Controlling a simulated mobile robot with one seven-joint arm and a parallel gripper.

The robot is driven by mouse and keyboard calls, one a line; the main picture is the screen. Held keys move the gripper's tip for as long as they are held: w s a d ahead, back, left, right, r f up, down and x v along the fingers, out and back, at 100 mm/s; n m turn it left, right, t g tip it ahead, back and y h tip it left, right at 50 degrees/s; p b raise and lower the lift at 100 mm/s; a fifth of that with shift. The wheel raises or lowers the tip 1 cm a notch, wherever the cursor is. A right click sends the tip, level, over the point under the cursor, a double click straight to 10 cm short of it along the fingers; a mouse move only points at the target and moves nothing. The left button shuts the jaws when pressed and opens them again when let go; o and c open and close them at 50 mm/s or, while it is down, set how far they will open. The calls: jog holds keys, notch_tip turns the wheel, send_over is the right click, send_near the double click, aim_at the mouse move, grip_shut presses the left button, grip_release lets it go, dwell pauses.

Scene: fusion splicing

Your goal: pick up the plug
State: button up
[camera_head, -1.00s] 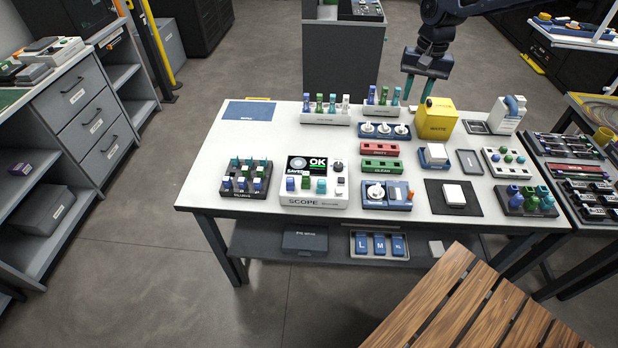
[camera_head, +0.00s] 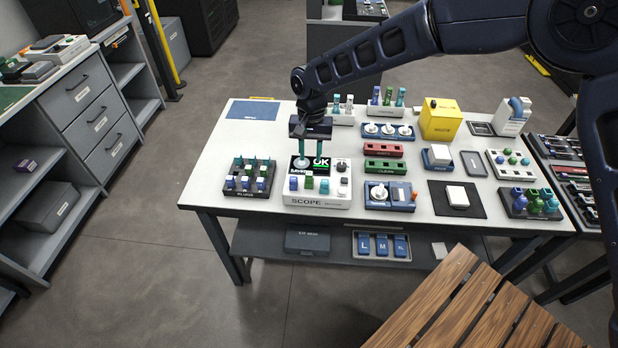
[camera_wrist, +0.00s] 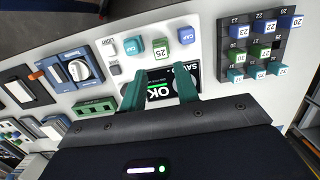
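Several small plugs or caps show, and I cannot tell which one the task names. The dark tray (camera_head: 268,190) on the table's left holds rows of blue, white, green and teal plugs with numbers; it is at the upper right in the wrist view (camera_wrist: 258,18). The white SCOPE box (camera_head: 310,203) beside it carries blue, green, teal and white pieces along its front, including a green piece marked 25 (camera_wrist: 160,49). My gripper (camera_head: 310,156) hangs above the scope's OK screen, its two teal fingers apart with nothing between them. The fingers partly cover the screen in the wrist view (camera_wrist: 160,84).
Racks of upright coloured pieces (camera_head: 385,110) stand at the back of the table. Red (camera_head: 383,150) and green (camera_head: 384,166) blocks, a blue device with a knob (camera_head: 390,199) and a yellow box (camera_head: 439,119) stand to the right.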

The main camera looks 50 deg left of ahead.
aim_at(309, 173)
jog(key=shift+s+d+f, duration=0.15)
jog(key=shift+s+f, duration=0.05)
jog(key=shift+f, duration=1.05)
jog(key=shift+s+d+f, duration=0.1)
jog(key=shift+s+f, duration=0.15)
jog(key=shift+f, duration=1)
jog(key=shift+s+d+f, duration=0.15)
jog(key=shift+s+f, duration=0.05)
jog(key=shift+f, duration=1.05)
jog(key=c, duration=0.6)
